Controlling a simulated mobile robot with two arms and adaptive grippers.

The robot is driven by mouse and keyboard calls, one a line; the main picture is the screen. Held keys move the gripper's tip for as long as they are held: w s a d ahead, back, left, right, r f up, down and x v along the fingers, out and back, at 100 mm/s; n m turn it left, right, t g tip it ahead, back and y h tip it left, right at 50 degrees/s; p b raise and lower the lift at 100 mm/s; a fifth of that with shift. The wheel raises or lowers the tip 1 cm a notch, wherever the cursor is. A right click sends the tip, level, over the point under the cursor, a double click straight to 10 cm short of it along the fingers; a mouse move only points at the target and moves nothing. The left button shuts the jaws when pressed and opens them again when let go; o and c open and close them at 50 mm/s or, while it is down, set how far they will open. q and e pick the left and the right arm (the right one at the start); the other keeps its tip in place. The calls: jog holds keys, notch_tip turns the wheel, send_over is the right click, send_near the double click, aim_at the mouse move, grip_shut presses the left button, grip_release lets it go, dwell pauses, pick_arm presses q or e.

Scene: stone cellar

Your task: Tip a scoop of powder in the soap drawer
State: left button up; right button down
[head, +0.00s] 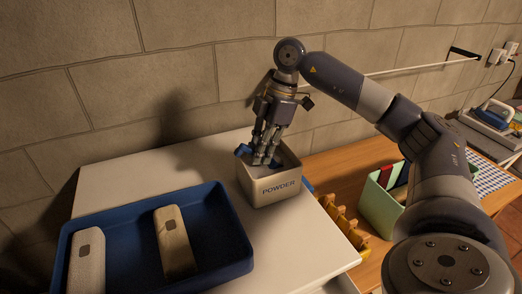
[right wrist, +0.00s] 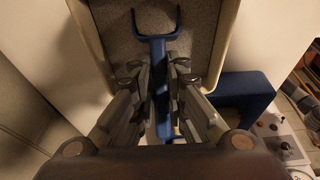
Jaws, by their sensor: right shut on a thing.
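The powder box (head: 275,188) is a pale open tub marked POWDER on the white top. My right gripper (head: 263,159) points down into its mouth, with the fingertips at rim level. It is shut on a blue scoop (head: 243,150), mostly hidden by the fingers and box wall. In the right wrist view the scoop (right wrist: 157,48) lies between the fingers (right wrist: 158,82), its forked blue end over grey, grainy powder (right wrist: 202,32). I cannot tell whether the scoop holds powder. I cannot make out the soap drawer. My left gripper is not in view.
A blue tray (head: 243,262) with two pale, block-like items stands at front left. The stone wall is close behind. To the right, a wooden table bears a mint-green bin (head: 385,205); a wooden peg rack (head: 342,225) sits near the white top's edge. An iron (head: 492,112) is far right.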

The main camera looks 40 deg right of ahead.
jog(key=shift+r, duration=0.1)
jog(key=shift+g+h, duration=0.4)
jog(key=shift+h, duration=0.5)
jog(key=r+p, duration=0.1)
jog(key=r, duration=0.1)
jog(key=r+p, duration=0.2)
jog(key=a+r+p, duration=0.1)
jog(key=r+p, duration=0.1)
jog(key=shift+w+r, duration=0.1)
jog(key=shift+w, duration=0.05)
